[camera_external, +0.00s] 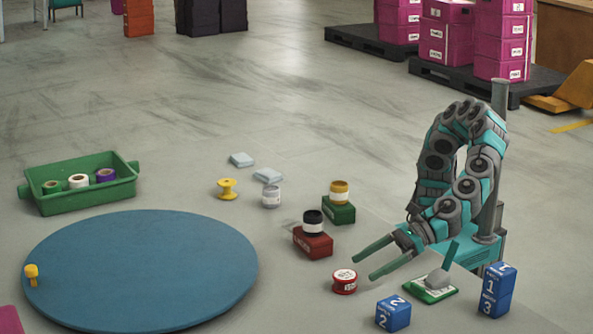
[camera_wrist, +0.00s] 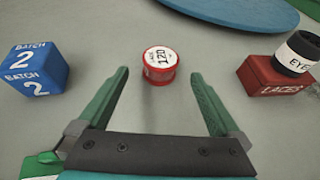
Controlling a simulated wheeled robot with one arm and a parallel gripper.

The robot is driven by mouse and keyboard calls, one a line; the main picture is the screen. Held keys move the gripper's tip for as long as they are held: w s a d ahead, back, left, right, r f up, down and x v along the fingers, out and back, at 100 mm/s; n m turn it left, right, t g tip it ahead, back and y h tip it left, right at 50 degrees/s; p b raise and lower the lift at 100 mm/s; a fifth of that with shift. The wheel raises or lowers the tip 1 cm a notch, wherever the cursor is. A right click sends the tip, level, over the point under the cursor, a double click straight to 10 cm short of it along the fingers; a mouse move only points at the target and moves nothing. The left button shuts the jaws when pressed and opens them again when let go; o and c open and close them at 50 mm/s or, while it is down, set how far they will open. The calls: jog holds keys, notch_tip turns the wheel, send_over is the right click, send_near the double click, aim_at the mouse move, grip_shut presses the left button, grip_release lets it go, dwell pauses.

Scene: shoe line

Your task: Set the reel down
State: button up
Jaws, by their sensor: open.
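A small red round reel or tin (camera_external: 344,281) with a white label rests upright on the floor; in the wrist view its label on the red reel (camera_wrist: 160,66) reads "120". My gripper (camera_external: 364,270) is open and empty, low over the floor. In the wrist view the fingertips (camera_wrist: 160,73) stand wide on either side of the red reel, which is at or just beyond their tips and touches neither. A yellow flanged spool (camera_external: 227,189) stands farther back on the floor.
A red box (camera_external: 313,243) bears a dark jar; a green box (camera_external: 338,213) bears a yellow-topped one. Blue batch blocks (camera_external: 393,314) stand close by at front right. A large blue round mat (camera_external: 140,265) lies left; a green crate (camera_external: 75,190) behind it holds spools.

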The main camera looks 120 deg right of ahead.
jog(key=shift+v, duration=2.7)
